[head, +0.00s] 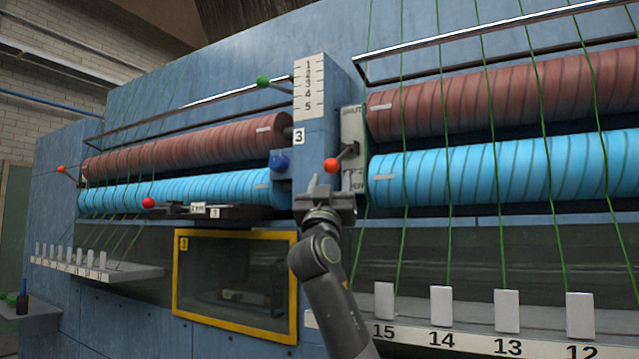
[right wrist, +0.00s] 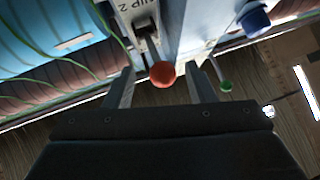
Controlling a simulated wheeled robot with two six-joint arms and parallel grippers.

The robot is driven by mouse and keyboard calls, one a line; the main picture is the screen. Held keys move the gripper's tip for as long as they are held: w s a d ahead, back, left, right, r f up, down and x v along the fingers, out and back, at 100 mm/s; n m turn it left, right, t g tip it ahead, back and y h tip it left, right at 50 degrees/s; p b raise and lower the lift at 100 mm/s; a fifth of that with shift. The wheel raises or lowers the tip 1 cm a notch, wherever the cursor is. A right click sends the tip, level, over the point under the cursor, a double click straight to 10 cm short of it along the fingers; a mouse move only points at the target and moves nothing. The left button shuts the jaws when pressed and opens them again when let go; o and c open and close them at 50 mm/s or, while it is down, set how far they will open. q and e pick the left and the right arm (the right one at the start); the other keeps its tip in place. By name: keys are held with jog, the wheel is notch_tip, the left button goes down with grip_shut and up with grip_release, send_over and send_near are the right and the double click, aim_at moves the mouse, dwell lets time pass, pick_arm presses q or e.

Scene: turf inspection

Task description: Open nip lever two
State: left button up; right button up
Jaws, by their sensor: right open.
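The nip lever two has a red ball knob (head: 331,165) on a short dark arm. It is mounted on a pale plate (head: 352,125) marked SHUT at its top, right of the blue column. In the right wrist view the plate (right wrist: 127,8) reads NIP 2, and the red knob (right wrist: 162,74) shows between my fingertips, with gaps on both sides. My right gripper (head: 325,192) is open and empty, just below the knob in the head view. Whether it touches the knob cannot be told. My left gripper is not in view.
Red-brown rollers (head: 520,90) and blue rollers (head: 500,168) with green yarns flank the column. A green knob (head: 263,82), a blue knob (head: 279,162) and another red knob (head: 148,203) sit to the left. A yellow-framed window (head: 236,233) is below left. A numbered shelf (head: 470,342) is below right.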

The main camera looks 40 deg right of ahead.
jog(key=s+a+b, duration=0.3)
jog(key=s+a, duration=0.5)
jog(key=a, duration=0.2)
jog(key=shift+f, duration=0.25)
